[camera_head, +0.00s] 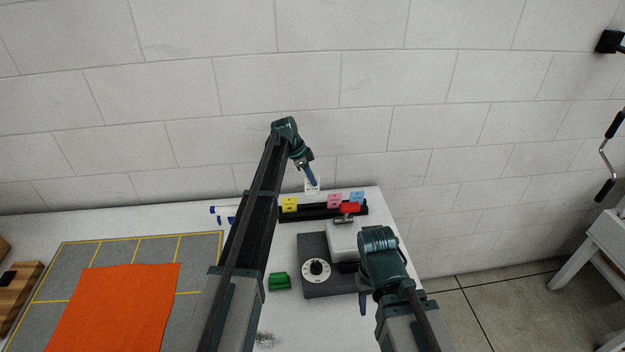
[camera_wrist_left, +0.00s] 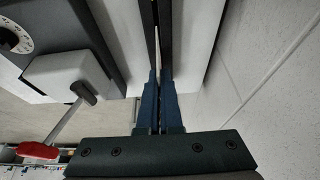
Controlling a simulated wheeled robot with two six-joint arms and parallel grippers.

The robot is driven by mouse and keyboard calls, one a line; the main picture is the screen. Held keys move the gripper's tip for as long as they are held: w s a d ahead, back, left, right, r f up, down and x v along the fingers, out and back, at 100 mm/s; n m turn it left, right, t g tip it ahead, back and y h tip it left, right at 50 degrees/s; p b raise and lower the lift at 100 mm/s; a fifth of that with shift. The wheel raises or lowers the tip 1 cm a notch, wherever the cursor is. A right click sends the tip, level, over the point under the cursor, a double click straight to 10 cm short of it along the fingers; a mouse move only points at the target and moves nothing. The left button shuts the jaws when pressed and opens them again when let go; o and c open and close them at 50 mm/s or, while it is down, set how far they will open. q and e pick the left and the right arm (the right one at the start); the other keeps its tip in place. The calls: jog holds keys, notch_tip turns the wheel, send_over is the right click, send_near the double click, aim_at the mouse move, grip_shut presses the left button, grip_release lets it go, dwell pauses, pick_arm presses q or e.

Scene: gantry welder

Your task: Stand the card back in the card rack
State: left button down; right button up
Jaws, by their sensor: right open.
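The black card rack (camera_head: 325,212) lies along the back of the white table, with a yellow card (camera_head: 289,204), a pink card (camera_head: 335,201) and a blue card (camera_head: 357,198) standing in it. My left gripper (camera_head: 313,182) is shut on a white card (camera_head: 312,188), which appears above the rack between the yellow and pink cards. In the left wrist view, the blue fingers (camera_wrist_left: 159,100) are close together, with the card edge-on as a thin pale line (camera_wrist_left: 157,45) between dark rack bars (camera_wrist_left: 167,30). My right gripper (camera_head: 363,304) is low beside the grey device, its fingers partly hidden.
A grey device with a white dial (camera_head: 316,268) and a red-handled lever (camera_head: 349,208) stands in front of the rack. A green block (camera_head: 279,281) lies left of it. An orange cloth (camera_head: 115,305) covers part of a grey mat (camera_head: 205,252). A block wall is close behind.

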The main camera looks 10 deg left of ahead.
pick_arm(q)
jog(key=shift+f, duration=0.1)
pick_arm(e)
jog(key=shift+s+f, duration=0.1)
jog(key=shift+f, duration=0.05)
pick_arm(q)
notch_tip(320, 180, down, 8)
jog(key=b, duration=0.8)
jog(key=shift+f+b, duration=0.2)
jog(key=shift+b, duration=0.15)
pick_arm(e)
notch_tip(320, 180, down, 8)
jog(key=shift+f, duration=0.15)
pick_arm(q)
jog(key=c, duration=1)
grip_release()
jog(key=shift+r, duration=0.15)
jog(key=p+v, duration=1.2)
jog(key=v, duration=0.1)
jog(key=shift+a+r+p, duration=0.25)
jog(key=shift+r+p, duration=0.05)
jog(key=shift+p, duration=0.1)
pick_arm(e)
notch_tip(320, 180, up, 13)
